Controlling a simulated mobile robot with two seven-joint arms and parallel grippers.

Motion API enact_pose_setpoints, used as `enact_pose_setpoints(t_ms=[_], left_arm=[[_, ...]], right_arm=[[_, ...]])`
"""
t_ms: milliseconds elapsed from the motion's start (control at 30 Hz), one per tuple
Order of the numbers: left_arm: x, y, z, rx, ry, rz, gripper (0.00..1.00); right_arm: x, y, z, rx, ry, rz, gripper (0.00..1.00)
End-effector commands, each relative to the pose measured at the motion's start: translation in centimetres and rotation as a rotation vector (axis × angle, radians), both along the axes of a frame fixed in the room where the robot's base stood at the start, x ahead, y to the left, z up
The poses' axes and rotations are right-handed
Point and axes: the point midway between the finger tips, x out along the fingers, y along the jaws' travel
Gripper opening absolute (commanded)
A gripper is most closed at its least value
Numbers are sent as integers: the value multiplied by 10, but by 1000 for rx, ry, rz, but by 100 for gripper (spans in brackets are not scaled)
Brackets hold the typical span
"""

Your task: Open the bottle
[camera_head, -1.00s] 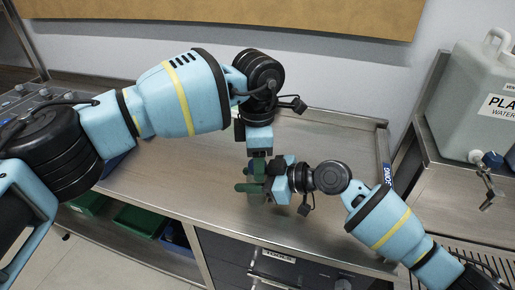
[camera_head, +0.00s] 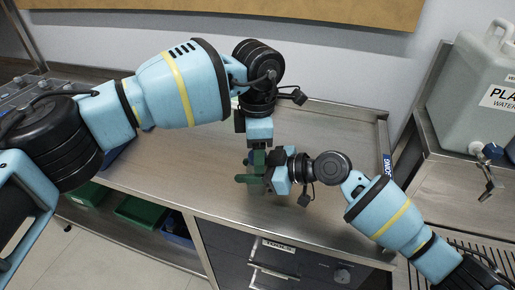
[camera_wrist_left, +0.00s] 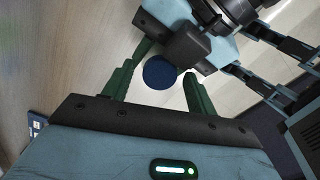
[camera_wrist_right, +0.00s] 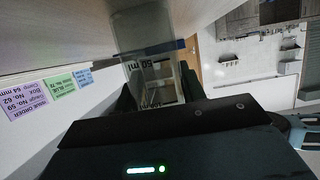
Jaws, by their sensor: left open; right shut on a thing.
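The bottle is clear with printed volume marks (camera_wrist_right: 150,62) and shows in the right wrist view. Its round dark blue cap (camera_wrist_left: 159,73) shows in the left wrist view. My right gripper (camera_head: 250,179) is shut on the bottle from the side. My left gripper (camera_head: 257,160) is above it, pointing down. Its green fingers (camera_wrist_left: 166,66) are open, one on each side of the cap; I cannot tell whether they touch it. In the head view the grippers hide most of the bottle.
The steel bench top (camera_head: 330,150) is largely clear around the grippers. A large grey water container (camera_head: 470,95) with a tap stands at the right. Green bins (camera_head: 140,212) sit on a shelf below the bench. Labelled drawers (camera_head: 270,262) are under the front edge.

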Motion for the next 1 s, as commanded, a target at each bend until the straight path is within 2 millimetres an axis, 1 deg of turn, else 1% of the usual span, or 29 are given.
enact_pose_setpoints(t_ms=[133,233,533,600,767,800,900,1000], left_arm=[[0,0,2,0,-1,0,57],[0,0,8,-1,-1,0,57],[0,0,42,0,-2,1,57],[0,0,45,0,-1,1,57],[0,0,45,0,0,0,57],[0,0,45,0,0,0,57],[0,0,45,0,0,0,57],[0,0,45,0,0,0,57]], right_arm=[[0,0,0,0,0,0,0],[0,0,0,0,0,0,0],[0,0,0,0,0,0,0],[0,0,0,0,0,0,0],[0,0,0,0,0,0,0],[0,0,0,0,0,0,41],[0,0,0,0,0,0,55],[0,0,0,0,0,0,66]])
